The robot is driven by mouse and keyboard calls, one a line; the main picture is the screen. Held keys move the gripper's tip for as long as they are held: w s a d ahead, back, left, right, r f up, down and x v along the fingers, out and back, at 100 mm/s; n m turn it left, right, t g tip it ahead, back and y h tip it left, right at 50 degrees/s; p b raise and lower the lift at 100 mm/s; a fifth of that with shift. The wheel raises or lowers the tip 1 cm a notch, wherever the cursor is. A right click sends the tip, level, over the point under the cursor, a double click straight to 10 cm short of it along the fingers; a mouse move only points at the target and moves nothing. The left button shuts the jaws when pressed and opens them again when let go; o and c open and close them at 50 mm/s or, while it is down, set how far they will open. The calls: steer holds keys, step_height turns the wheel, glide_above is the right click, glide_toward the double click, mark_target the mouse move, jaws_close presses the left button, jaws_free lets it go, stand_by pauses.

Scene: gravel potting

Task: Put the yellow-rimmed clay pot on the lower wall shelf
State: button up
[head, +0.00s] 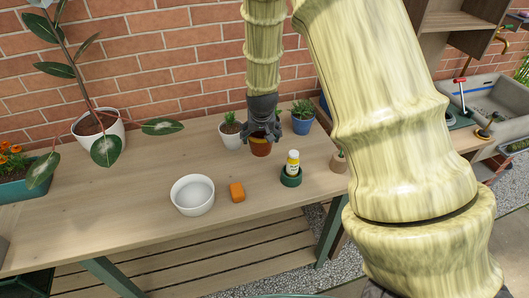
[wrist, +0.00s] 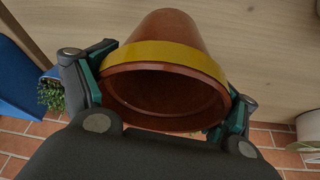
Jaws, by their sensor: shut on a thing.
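The yellow-rimmed clay pot (head: 260,147) is terracotta brown and sits between my fingers above the back of the bench. In the wrist view its open mouth and yellow band (wrist: 165,55) face the camera, and it looks empty. My gripper (head: 261,136) is shut on the pot, with a finger at each side of the rim. I cannot tell whether its base touches the bench. A wooden wall shelf (head: 453,21) shows at the upper right, cut by the frame and partly hidden by my arm; I cannot tell which level this is.
A white-potted plant (head: 231,138) and a blue-potted plant (head: 302,123) flank the clay pot closely. A sink (head: 495,100) is at right.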

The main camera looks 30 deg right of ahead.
steer(key=f, duration=0.3)
steer(key=shift+d+f+p, duration=0.25)
steer(key=shift+d+p, duration=0.1)
steer(key=shift+s+a+f, duration=0.1)
steer(key=shift+f, duration=0.4)
steer(key=shift+f+p, duration=0.6)
steer(key=shift+f, duration=1.25)
steer(key=shift+f, duration=0.15)
steer(key=o, duration=1.2)
steer(key=shift+o, duration=0.2)
steer(key=shift+r, duration=0.25)
